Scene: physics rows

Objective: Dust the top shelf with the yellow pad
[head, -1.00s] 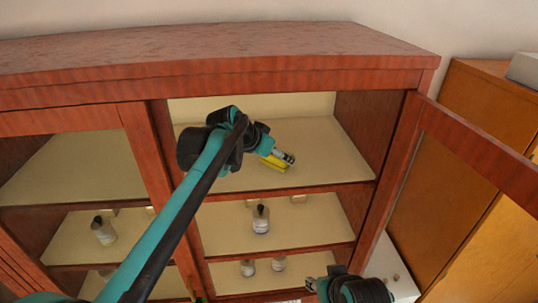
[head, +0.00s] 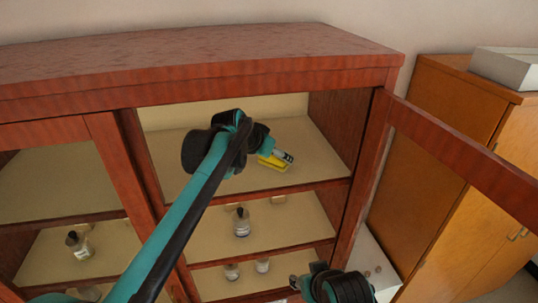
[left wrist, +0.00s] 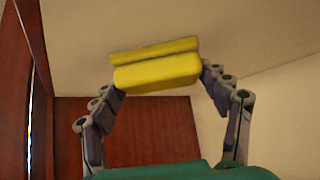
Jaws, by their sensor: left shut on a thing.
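The yellow pad (head: 272,163) is in my left gripper (head: 284,157), over the top shelf (head: 309,134) of the open wooden cabinet. The left wrist view shows the yellow pad (left wrist: 156,68) between the two fingers of my left gripper (left wrist: 158,75), close to the pale shelf surface (left wrist: 80,30). I cannot tell for sure whether the pad touches the shelf. My left arm reaches in across the cabinet front and hides part of the shelf. My right gripper (head: 298,284) is low, in front of the cabinet's lower right; its fingers are too small to judge.
The glass door (head: 462,163) stands open to the right. Bottles stand on the lower shelves, one (head: 242,222) on the middle shelf and one (head: 77,244) behind the left side. No other object shows on the top shelf. A wooden cupboard (head: 440,100) stands at the right.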

